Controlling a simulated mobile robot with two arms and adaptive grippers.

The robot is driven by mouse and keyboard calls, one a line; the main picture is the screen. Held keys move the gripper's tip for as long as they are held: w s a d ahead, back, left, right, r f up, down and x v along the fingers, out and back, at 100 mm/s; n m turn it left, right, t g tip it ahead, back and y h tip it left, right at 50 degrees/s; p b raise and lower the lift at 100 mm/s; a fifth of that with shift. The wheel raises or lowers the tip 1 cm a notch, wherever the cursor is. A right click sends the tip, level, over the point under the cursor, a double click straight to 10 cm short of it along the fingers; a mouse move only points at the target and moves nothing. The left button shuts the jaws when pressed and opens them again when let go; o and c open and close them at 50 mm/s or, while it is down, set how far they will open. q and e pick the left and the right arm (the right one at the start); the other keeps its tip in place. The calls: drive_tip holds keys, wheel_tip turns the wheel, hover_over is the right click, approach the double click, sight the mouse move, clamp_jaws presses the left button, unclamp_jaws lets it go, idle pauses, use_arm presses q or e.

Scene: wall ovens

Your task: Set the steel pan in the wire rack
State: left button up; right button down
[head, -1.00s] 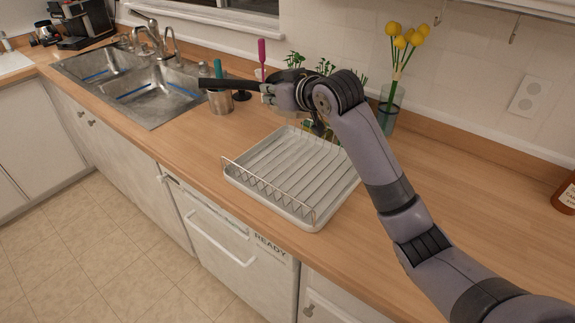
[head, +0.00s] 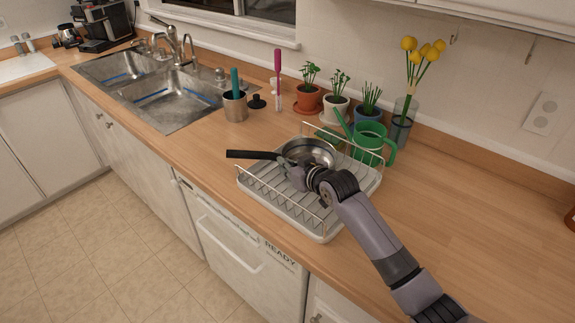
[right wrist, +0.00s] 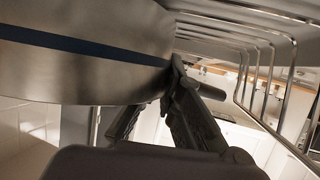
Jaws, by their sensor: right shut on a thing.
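The steel pan (head: 312,151) is over the wire rack (head: 262,197), toward its back left, with its open side facing up. Its black handle (head: 250,155) points left past the rack's edge. My right gripper (head: 297,174) is shut on the pan at its near side, by the handle's base. In the right wrist view, the pan's steel side (right wrist: 80,65) fills the left, beside the rack's wires (right wrist: 245,40), with my fingers (right wrist: 175,88) against it. I cannot tell whether the pan's base touches the rack. My left gripper is not in view.
A green watering can (head: 368,140) stands close behind the rack's right side, near a vase of yellow flowers (head: 403,120). Potted plants (head: 307,98) line the wall. A utensil cup (head: 235,106) stands by the sink.

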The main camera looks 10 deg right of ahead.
drive_tip(key=shift+f, duration=0.1)
drive_tip(key=c, duration=2.2)
unclamp_jaws()
drive_tip(key=shift+f, duration=0.25)
drive_tip(key=shift+c, duration=0.2)
drive_tip(key=o, duration=0.5)
drive_tip(key=shift+s+r, duration=0.1)
drive_tip(key=shift+r, duration=0.1)
drive_tip(key=b+v, duration=0.1)
drive_tip(key=v, duration=1.1)
